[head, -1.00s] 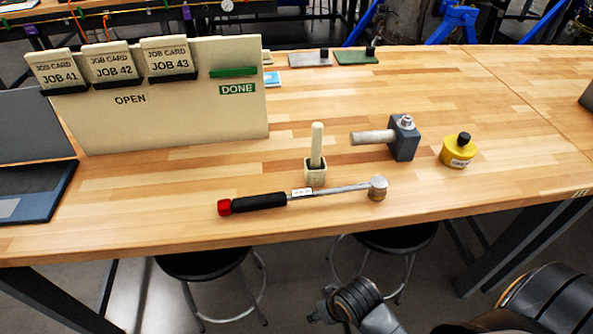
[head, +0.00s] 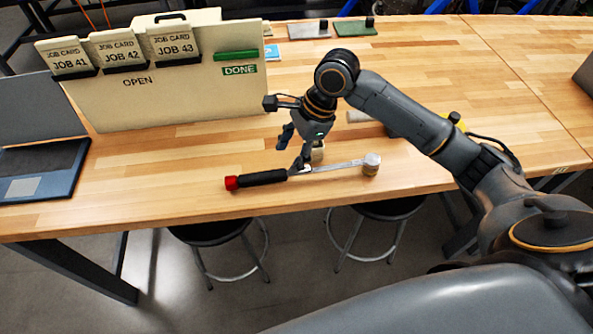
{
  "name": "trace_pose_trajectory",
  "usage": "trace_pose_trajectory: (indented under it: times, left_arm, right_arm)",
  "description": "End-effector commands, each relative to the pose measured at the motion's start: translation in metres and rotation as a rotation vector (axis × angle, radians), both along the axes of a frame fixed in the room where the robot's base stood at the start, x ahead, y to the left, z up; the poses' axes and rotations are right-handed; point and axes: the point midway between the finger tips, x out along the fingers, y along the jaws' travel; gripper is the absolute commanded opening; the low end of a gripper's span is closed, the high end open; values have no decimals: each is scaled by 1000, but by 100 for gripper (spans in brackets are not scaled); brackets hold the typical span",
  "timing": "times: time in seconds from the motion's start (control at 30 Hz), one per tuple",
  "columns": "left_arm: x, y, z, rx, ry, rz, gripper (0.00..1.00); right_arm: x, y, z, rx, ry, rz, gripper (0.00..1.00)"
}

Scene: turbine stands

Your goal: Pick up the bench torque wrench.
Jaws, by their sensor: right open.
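The torque wrench (head: 262,179) lies on the wooden bench near its front edge. It has a red end cap at the left, a black grip and a silver shaft with a round head at the right. My right gripper (head: 293,154) is open, pointing down over the middle of the wrench, where grip and shaft meet. One fingertip overlaps the wrench in the picture; I cannot tell whether it touches. The gripper hides part of the shaft and tag. My left gripper is not in view.
A job-card board (head: 175,90) stands at the back left, beside a laptop (head: 40,184). A small pot (head: 318,152) is mostly hidden just behind the wrench. My right arm covers most of a hammer and a yellow object (head: 455,117). Stools (head: 209,231) stand below the front edge.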

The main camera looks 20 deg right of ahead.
Motion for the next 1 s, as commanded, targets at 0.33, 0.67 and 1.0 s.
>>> trace_pose_trajectory:
  times: [0.33, 0.67, 1.0]
  left_arm:
    - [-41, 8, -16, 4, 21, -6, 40]
    - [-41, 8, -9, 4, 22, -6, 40]
    - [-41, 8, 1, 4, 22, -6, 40]
  right_arm:
    - [16, -17, 22, 40, 124, -263, 55]
    - [23, 6, -34, 40, 120, -260, 55]
    - [25, 19, -61, 40, 120, -258, 55]
